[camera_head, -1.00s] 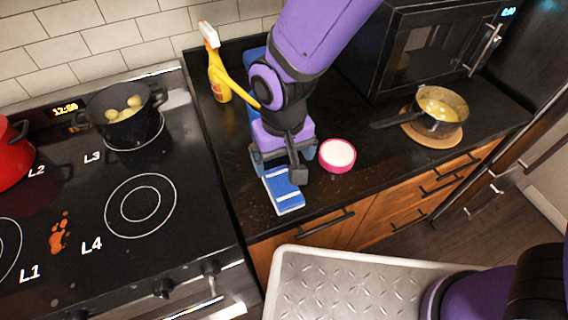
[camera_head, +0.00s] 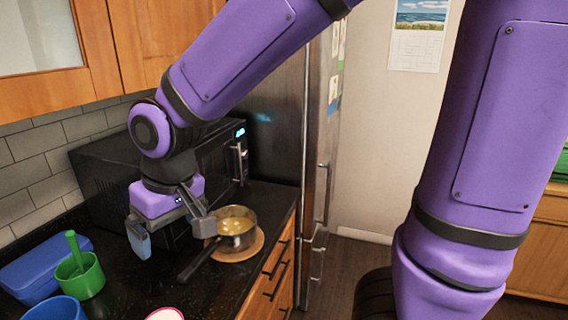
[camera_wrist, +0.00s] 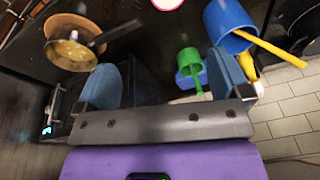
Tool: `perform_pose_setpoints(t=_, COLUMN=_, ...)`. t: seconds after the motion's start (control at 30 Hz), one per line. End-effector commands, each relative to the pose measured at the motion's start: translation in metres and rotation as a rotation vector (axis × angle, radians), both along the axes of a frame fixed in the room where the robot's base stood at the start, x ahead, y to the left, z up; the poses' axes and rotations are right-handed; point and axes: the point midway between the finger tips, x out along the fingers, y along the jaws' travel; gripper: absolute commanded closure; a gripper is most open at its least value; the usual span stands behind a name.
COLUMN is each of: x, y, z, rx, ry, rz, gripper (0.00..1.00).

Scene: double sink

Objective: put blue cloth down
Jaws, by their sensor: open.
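The blue cloth does not show in either current view. My gripper (camera_head: 170,233) is in the air over the counter, in front of the microwave and left of the saucepan. Its two blue-grey finger pads are spread wide apart. The wrist view shows the gripper (camera_wrist: 162,80) with nothing between the fingers.
A saucepan (camera_head: 236,229) sits on a round wooden board, its handle pointing front left. A microwave (camera_head: 100,175) stands behind. At left are a green cup (camera_head: 80,276), a blue cup (camera_head: 55,310) and a blue box (camera_head: 30,272). A pink-rimmed bowl (camera_head: 165,315) is cut off below.

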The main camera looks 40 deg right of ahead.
Motion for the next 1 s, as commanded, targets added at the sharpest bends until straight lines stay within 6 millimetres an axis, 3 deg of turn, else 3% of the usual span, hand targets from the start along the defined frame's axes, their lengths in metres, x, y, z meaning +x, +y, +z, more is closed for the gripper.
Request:
perform_pose_setpoints(t=0.03, x=-0.002, y=-0.021, z=0.015, rx=0.011, ry=-0.026, rz=-0.033, gripper=0.05)
perform_pose_setpoints(t=0.2, x=-0.019, y=-0.08, z=0.049, rx=0.023, ry=-0.096, rz=-0.117, gripper=0.05)
perform_pose_setpoints(t=0.5, x=-0.075, y=-0.158, z=0.089, rx=0.002, ry=-0.221, rz=-0.258, gripper=0.05)
perform_pose_setpoints(t=0.7, x=-0.101, y=-0.18, z=0.097, rx=-0.019, ry=-0.266, rz=-0.311, gripper=0.05)
perform_pose_setpoints(t=1.0, x=-0.106, y=-0.183, z=0.098, rx=-0.025, ry=-0.272, rz=-0.32, gripper=0.05)
